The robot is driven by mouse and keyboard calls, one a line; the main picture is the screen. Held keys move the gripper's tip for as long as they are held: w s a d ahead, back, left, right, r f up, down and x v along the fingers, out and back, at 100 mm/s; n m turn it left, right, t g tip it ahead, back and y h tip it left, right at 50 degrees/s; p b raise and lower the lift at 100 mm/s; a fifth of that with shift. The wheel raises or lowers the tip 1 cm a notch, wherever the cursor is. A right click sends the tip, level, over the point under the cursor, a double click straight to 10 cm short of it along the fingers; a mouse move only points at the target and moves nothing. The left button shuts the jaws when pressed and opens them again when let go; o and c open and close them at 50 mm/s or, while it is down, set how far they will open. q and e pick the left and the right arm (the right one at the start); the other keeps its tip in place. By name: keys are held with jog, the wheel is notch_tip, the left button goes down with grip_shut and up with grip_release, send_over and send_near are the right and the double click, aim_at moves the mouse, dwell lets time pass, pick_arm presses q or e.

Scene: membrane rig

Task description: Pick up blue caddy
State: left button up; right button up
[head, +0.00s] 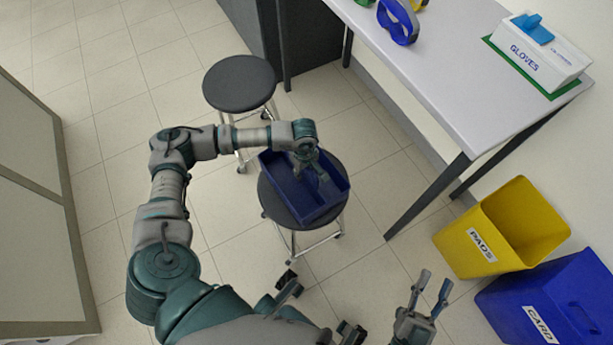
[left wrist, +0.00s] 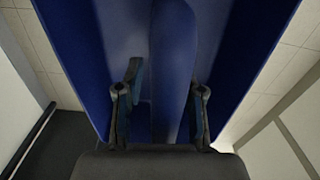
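The blue caddy (head: 334,178) sits on the seat of a black round stool (head: 277,213) in the head view. My left gripper (head: 311,180) reaches down over the middle of the caddy. In the left wrist view, the caddy's raised middle bar (left wrist: 173,70) runs between the two fingers of my left gripper (left wrist: 162,105). The fingers are spread, with a visible gap between the left-hand finger and the bar. Whether the right-hand finger touches it I cannot tell. My right gripper (head: 436,280) is open and empty, low in the head view.
Another black stool (head: 240,83) stands just behind. A table (head: 440,60) at upper right holds a gloves box (head: 537,55) and blue goggles (head: 398,22). Floor left of the stools is clear.

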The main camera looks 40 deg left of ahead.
pick_arm(q)
jog(key=shift+f, duration=0.4)
jog(key=shift+a, duration=0.35)
jog(key=shift+c, duration=0.7)
jog(key=shift+a+f, duration=0.1)
jog(key=shift+a, duration=0.1)
grip_shut()
jog(key=shift+d, duration=0.4)
jog(key=shift+r, duration=0.25)
